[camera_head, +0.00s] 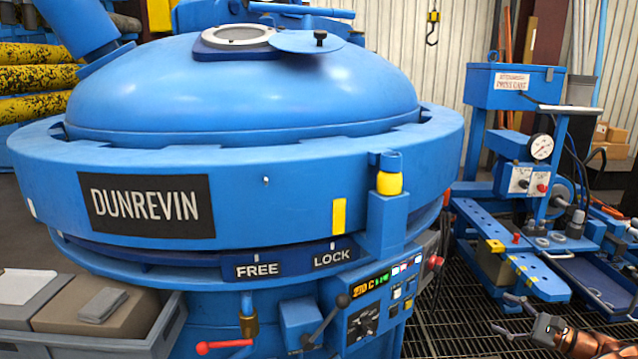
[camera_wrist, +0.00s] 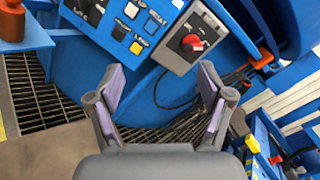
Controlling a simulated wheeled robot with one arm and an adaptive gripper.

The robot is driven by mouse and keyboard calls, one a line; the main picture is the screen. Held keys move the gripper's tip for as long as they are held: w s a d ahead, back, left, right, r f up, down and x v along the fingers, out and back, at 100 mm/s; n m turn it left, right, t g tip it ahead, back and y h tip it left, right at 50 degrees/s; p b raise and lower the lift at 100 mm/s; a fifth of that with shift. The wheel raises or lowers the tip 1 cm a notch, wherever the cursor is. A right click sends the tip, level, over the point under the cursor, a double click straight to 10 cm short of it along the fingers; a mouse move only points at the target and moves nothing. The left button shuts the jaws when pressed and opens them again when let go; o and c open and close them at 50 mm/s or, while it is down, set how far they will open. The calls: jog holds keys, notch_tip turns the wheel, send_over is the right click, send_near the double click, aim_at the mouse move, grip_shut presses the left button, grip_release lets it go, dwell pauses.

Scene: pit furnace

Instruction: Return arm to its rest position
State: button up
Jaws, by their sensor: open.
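My gripper (camera_wrist: 160,105) is open and empty in the wrist view, its two purple-padded fingers apart. Past it are the control panel (camera_wrist: 135,20) with its buttons and a grey switch box (camera_wrist: 193,38) with a red knob. In the head view, part of my gripper (camera_head: 512,315) and arm show at the lower right, in front of the floor grating. The blue furnace (camera_head: 270,180) marked DUNREVIN fills the left and middle. Its control panel (camera_head: 372,312) with a lit display sits below the rim, apart from my gripper.
A blue press cart (camera_head: 515,88) with a gauge stands at the right, close behind my arm. A grey crate (camera_head: 165,330) with boxes is at the lower left. A red-handled lever (camera_head: 225,346) sticks out below the furnace. Floor grating (camera_head: 450,320) lies between furnace and cart.

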jog(key=w+a+r+n+g+y, duration=0.1)
jog(key=a+r+n+g+y, duration=0.25)
jog(key=a, duration=0.85)
jog(key=w+a+r+n+g, duration=0.1)
jog(key=a+r+n+g, duration=0.25)
jog(key=a+r, duration=0.6)
jog(key=s+a+n+g+h, duration=0.1)
jog(key=s+a+n+g, duration=0.25)
jog(key=s+a, duration=0.45)
jog(key=s+a+n+g+h, duration=0.2)
jog(key=s+a+g, duration=0.2)
jog(key=a, duration=0.8)
jog(key=s+a+f+n+g+h, duration=0.1)
jog(key=s+a+n+h, duration=0.15)
jog(key=s, duration=0.45)
jog(key=s+a+f+n+g+h, duration=0.1)
jog(key=s+n+h, duration=0.15)
jog(key=s, duration=0.45)
jog(key=s+d+f+n+h, duration=0.2)
jog(key=s+d+f+h, duration=0.2)
jog(key=s+d+h, duration=0.75)
jog(key=s+a+r+y+p, duration=0.1)
jog(key=s+r+y+p, duration=0.1)
jog(key=r+p, duration=0.9)
jog(key=s+a+r+t+y+p, duration=0.1)
jog(key=r+p, duration=1.1)
jog(key=r, duration=0.1)
jog(key=shift+s+r+y, duration=0.25)
jog(key=shift+s+y, duration=0.1)
jog(key=shift+y, duration=0.05)
